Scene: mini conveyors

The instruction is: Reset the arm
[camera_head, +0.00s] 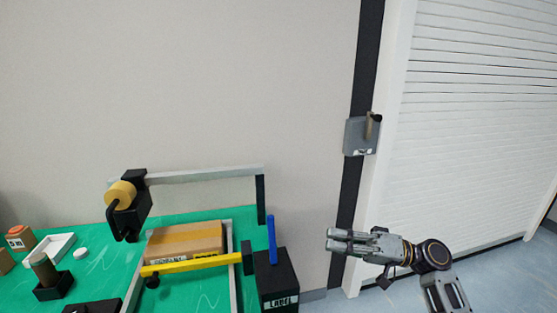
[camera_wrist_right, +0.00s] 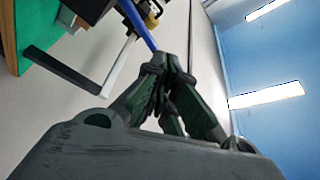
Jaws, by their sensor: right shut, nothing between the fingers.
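My right gripper (camera_head: 330,240) is shut and empty. In the head view it is held out to the left from the forearm, in the air to the right of the green table (camera_head: 205,292), and touches nothing. In the right wrist view its fingers (camera_wrist_right: 168,75) meet at the tips, with nothing between them. Beyond the tips a blue stick (camera_wrist_right: 138,25) and part of the table show. My left gripper is not in either view.
A cardboard box (camera_head: 186,241) lies behind a yellow bar (camera_head: 195,265) on the table. A black box marked LABEL (camera_head: 277,283) with the blue stick stands at the right edge. A tape roll holder (camera_head: 124,203) stands left. A white shutter (camera_head: 470,130) is at right; the floor there is clear.

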